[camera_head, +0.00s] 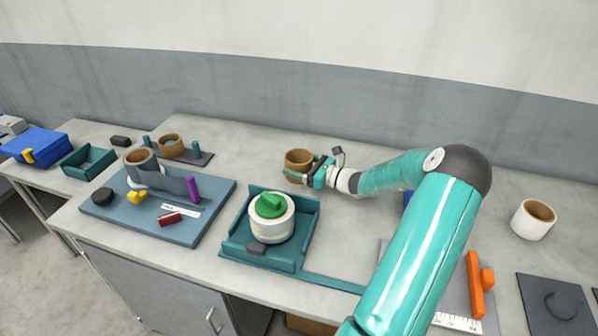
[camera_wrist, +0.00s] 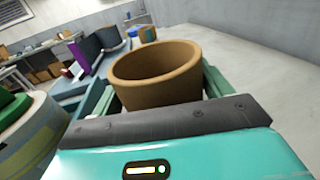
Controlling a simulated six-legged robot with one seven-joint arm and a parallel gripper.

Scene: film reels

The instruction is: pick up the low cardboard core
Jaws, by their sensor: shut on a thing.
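A low brown cardboard core (camera_head: 297,160), an open ring, is at the back middle of the bench in the head view. In the wrist view the core (camera_wrist: 158,88) stands upright, its hollow top facing up, between two green fingers. My gripper (camera_head: 303,173) is shut on it from the right side, one finger on each side. Part of its lower wall is hidden by my gripper. I cannot tell whether its base touches the bench.
A teal tray (camera_head: 285,265) holding a white reel with a green knob (camera_head: 270,205) stands in front. A blue mat (camera_head: 205,225) with small parts and a dark board with another core (camera_head: 171,142) lie left. A white roll (camera_head: 534,220) stands right. Bench behind is clear.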

